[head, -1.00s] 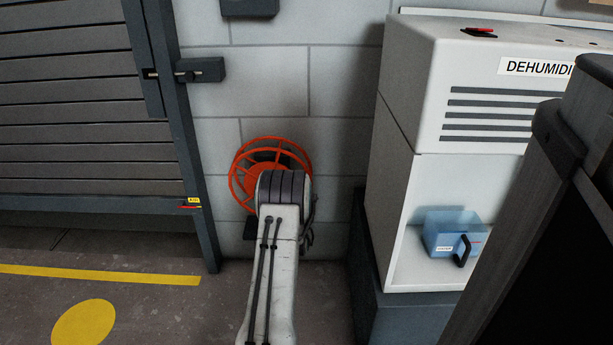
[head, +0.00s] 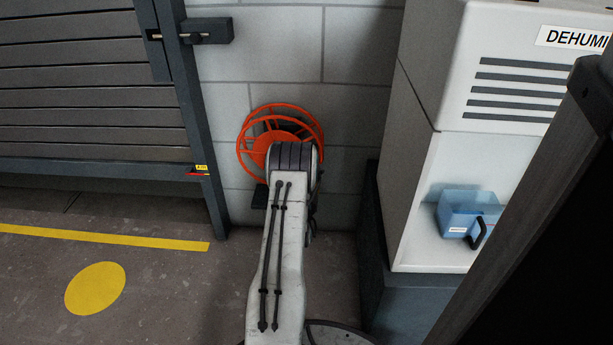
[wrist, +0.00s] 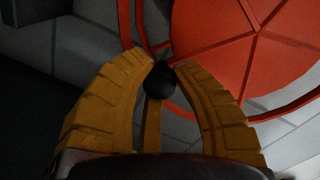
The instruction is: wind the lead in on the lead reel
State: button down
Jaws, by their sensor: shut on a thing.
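The orange lead reel (head: 257,152) is mounted on the block wall, and my arm covers its lower right part. The reel's red disc and spokes also show in the wrist view (wrist: 215,40). In the wrist view, the two yellow fingers of my gripper (wrist: 161,68) are closed around a small black knob (wrist: 160,85) in front of the reel's rim. In the head view my gripper is hidden behind my arm. I cannot make out the lead clearly.
A slatted grey shutter (head: 85,110) with a bolt stands at left. A white dehumidifier (head: 505,70) with a blue water container (head: 466,213) in its lower bay stands at right on a dark plinth. Yellow markings (head: 95,288) lie on the open floor at left.

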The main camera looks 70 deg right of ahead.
jog(key=shift+w, duration=0.2)
dwell(0.4)
jog(key=c, duration=0.9)
grip_release()
jog(key=shift+c, duration=0.2)
jog(key=shift+f, duration=0.1)
jog(key=v, duration=1.2)
